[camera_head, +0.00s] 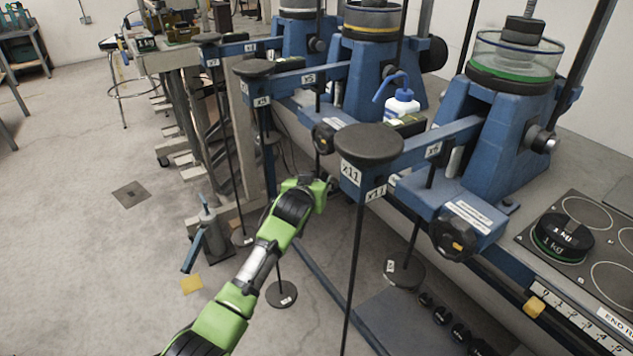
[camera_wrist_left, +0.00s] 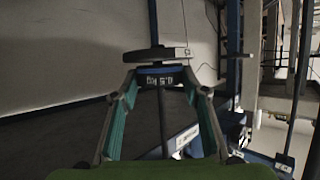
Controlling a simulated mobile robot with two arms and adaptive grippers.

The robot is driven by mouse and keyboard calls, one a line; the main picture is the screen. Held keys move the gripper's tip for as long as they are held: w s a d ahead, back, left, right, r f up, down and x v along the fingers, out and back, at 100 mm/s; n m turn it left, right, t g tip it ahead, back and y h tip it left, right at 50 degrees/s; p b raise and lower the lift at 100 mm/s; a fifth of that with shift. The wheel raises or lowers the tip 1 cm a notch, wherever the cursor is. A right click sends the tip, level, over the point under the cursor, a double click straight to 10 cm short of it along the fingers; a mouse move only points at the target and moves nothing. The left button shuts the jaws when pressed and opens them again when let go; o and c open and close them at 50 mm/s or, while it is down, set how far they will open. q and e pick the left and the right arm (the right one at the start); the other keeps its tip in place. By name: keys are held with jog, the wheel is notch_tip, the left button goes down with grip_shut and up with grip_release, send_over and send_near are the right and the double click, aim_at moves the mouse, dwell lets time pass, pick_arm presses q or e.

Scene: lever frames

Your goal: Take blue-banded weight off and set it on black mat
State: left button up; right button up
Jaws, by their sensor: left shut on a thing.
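The blue-banded weight (camera_wrist_left: 160,78) is a dark disc with a blue rim and white lettering, seen in the left wrist view. It sits around a thin rod, against a wider grey disc (camera_wrist_left: 152,55). My left gripper (camera_wrist_left: 160,82) is shut on the weight, one finger on each side. In the head view my left gripper (camera_head: 326,184) is at the end of the green arm, left of the x11 pan; the weight cannot be made out there. A dark mat with ring outlines (camera_head: 588,213) lies on the bench at right. My right gripper is not in view.
A green-banded 1 kg weight (camera_head: 562,238) stands on the mat. The dark round x11 pan (camera_head: 368,145) and its blue beam stand between my left gripper and the mat. Blue lever frames (camera_head: 500,140) line the bench. A white bottle (camera_head: 401,106) stands behind. Floor at left is mostly clear.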

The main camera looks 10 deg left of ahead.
aim_at(318, 168)
pick_arm(q)
notch_tip(318, 168, up, 4)
jog(key=shift+w+f+p, duration=0.1)
jog(key=shift+f+p, duration=0.05)
jog(key=shift+p, duration=0.25)
jog(key=s+p, duration=0.2)
jog(key=s, duration=1.6)
jog(key=shift+f, duration=0.2)
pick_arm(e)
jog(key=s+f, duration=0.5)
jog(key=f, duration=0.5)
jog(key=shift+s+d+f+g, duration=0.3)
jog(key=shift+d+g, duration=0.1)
pick_arm(q)
jog(key=shift+r+p, duration=0.2)
jog(key=shift+p, duration=0.4)
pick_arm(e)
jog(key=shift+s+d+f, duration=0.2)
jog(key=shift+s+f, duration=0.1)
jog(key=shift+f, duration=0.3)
pick_arm(q)
jog(key=shift+r+p, duration=0.15)
jog(key=shift+p, duration=0.2)
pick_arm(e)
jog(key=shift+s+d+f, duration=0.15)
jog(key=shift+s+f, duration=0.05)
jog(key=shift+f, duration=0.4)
pick_arm(q)
jog(key=shift+s, duration=0.15)
